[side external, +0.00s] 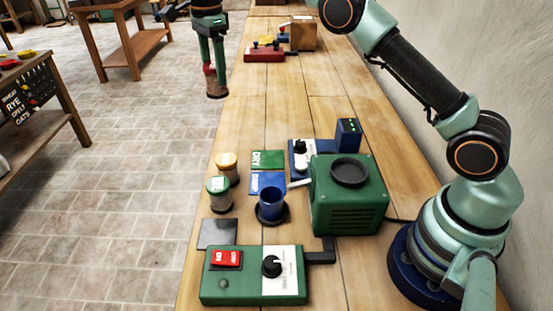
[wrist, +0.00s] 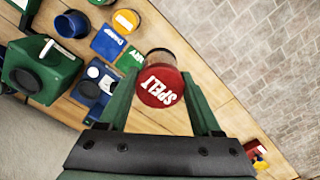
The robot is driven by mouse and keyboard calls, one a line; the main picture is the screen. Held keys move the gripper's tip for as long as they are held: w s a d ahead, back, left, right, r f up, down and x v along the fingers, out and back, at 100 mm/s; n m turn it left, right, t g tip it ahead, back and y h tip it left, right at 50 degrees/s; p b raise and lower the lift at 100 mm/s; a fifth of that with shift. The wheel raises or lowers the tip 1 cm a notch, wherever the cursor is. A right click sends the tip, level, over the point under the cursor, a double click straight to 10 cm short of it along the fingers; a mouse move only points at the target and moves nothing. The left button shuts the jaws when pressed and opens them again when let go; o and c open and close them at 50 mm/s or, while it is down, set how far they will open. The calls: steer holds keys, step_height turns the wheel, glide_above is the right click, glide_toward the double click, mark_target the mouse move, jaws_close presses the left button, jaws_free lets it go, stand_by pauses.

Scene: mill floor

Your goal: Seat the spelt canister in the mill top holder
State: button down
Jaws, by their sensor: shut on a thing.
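My gripper (side external: 211,68) is shut on the spelt canister (side external: 217,90), held in the air at the far left of the bench in the side view. The green mill (side external: 347,208) stands on the bench near my base, with a round dark holder (side external: 350,171) on top. The holder looks empty and well apart from the canister. In the wrist view the mill (wrist: 45,58) is at the left.
An orange-lidded canister (side external: 227,166) and a green-lidded canister (side external: 219,192) stand beside a blue cup (side external: 271,202). Green DRY (side external: 267,160) and blue DAMP (side external: 267,183) cards lie behind the cup. A green control box (side external: 252,275) is in front. The mid-bench (side external: 300,108) is clear.

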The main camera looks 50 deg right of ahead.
steer(key=shift+s+r, duration=0.15)
steer(key=shift+r, duration=0.25)
steer(key=s+d+r, duration=0.2)
steer(key=s+r, duration=0.1)
steer(key=s, duration=0.8)
steer(key=s+d+r, duration=0.2)
steer(key=s+d, duration=0.1)
steer(key=s, duration=0.8)
steer(key=shift+s+d+f, duration=0.2)
steer(key=shift+s+f, duration=2.7)
steer(key=shift+f, duration=0.05)
steer(key=shift+s+d+f, duration=0.15)
steer(key=shift+s+f, duration=2.7)
steer(key=shift+f, duration=0.1)
steer(key=shift+f, duration=0.4)
steer(key=shift+r, duration=0.5)
steer(key=shift+r, duration=0.3)
